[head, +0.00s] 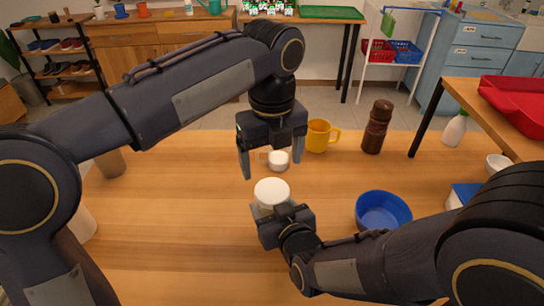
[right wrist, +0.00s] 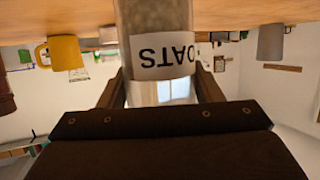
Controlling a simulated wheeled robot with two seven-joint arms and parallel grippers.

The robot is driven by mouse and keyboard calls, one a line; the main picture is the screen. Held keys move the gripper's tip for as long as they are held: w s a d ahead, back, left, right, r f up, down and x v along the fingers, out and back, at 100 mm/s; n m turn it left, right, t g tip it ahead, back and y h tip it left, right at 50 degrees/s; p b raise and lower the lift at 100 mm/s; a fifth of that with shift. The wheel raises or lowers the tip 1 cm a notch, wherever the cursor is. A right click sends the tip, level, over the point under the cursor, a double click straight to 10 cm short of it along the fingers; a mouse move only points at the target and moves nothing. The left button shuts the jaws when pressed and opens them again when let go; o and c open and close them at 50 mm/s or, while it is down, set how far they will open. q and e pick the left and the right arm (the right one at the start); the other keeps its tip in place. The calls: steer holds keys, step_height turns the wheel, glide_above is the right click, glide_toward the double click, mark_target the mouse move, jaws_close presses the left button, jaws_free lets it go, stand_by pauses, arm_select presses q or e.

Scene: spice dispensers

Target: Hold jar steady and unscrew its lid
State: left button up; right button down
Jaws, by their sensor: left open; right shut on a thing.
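The jar (head: 262,211) stands on the table with its round white lid (head: 271,191) on top. In the right wrist view, which is upside down, the clear jar (right wrist: 158,58) shows a white OATS label, and its lid is hidden there. My right gripper (right wrist: 161,92) is shut on the jar, with one finger on each side. My left gripper (head: 271,163) points down with its fingers spread. In the head view it appears just beyond the lid, apart from it, with nothing held.
A small white container (head: 278,161) shows between my left fingers, behind the jar. A yellow mug (head: 318,136) and a brown bottle (head: 376,128) stand farther back. A blue bowl (head: 382,211) sits right of the jar.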

mark_target(272, 190)
arm_select(q)
steer(key=shift+f, duration=3.9)
steer(key=c, duration=1)
steer(key=n, duration=1)
steer(key=o, duration=1.1)
steer(key=shift+s, duration=0.1)
